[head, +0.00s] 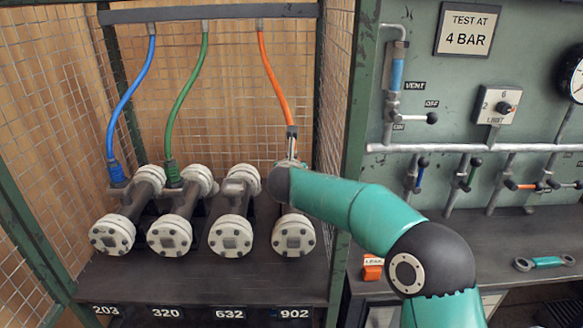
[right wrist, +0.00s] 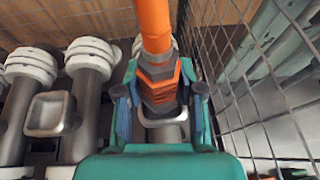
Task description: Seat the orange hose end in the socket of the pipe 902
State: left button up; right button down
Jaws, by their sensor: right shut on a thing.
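The orange hose (head: 273,70) hangs from the top rail and runs down to my right gripper (head: 291,150). In the right wrist view, the right gripper (right wrist: 160,100) is shut on the grey-and-orange hose end (right wrist: 158,78). The hose end looks about upright. The pipe 902 (head: 293,236) is the rightmost pipe, and my arm covers much of it. A pale socket rim (right wrist: 172,130) shows just below the hose end, partly hidden by my gripper. I cannot tell how deep the hose end sits in it. My left gripper is not in view.
The blue hose (head: 128,95) and green hose (head: 180,95) end at the pipes 203 and 320. The pipe 632 (head: 232,235) has a bare square socket (right wrist: 50,113). Wire mesh (right wrist: 265,90) stands close on the right. A valve panel (head: 450,110) lies beyond it.

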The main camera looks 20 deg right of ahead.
jog(key=shift+f+b, duration=0.55)
jog(key=shift+f, duration=0.05)
jog(key=c, duration=0.6)
grip_release()
jog(key=shift+c, duration=0.2)
jog(key=shift+s, duration=0.1)
